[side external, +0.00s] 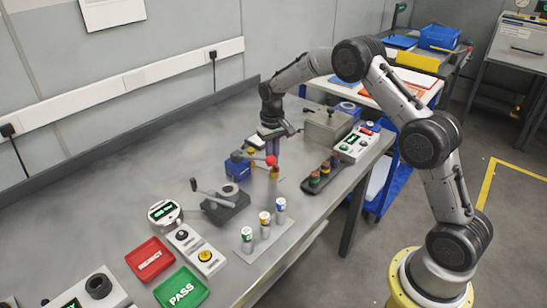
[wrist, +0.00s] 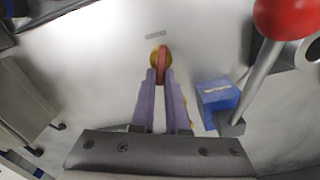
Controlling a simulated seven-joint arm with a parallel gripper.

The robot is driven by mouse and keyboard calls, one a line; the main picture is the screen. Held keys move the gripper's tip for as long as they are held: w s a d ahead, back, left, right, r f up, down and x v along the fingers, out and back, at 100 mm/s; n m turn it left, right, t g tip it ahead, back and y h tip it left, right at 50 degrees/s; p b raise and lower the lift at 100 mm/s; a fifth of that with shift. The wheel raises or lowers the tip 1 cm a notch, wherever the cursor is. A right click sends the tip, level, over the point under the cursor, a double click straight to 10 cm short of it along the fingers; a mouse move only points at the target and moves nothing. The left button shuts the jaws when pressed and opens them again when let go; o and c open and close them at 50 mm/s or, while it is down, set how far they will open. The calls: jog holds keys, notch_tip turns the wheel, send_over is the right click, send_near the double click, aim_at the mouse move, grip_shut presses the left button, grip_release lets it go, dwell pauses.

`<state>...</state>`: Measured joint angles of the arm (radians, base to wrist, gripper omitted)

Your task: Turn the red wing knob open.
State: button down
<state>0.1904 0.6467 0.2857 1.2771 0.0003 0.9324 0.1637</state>
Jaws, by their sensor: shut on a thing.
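The red wing knob (wrist: 162,62) shows in the wrist view as a narrow upright red wing on a round brass-yellow base. The two purple fingers of my gripper (wrist: 161,78) stand on either side of the wing and are shut on it. In the side view my gripper (side external: 274,160) reaches straight down to the table, and a bit of the brass-yellow base shows at its tips. The wing itself is mostly hidden there by the fingers and a red ball.
A blue block (side external: 238,165) with a lever ending in a red ball (side external: 271,160) stands just left of the fingers. The lever lies close to my gripper. A dark clamp (side external: 226,205) and several small cans (side external: 265,220) are nearer. A grey box (side external: 328,125) stands behind right.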

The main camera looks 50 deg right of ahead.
jog(key=shift+a+n, duration=0.15)
jog(key=shift+n, duration=0.8)
jog(key=shift+a+n, duration=0.1)
jog(key=shift+n, duration=0.85)
jog(key=c, duration=0.9)
grip_release()
jog(key=shift+r, duration=0.15)
notch_tip(320, 180, up, 14)
jog(key=shift+f, duration=0.15)
jog(key=shift+a, duration=0.1)
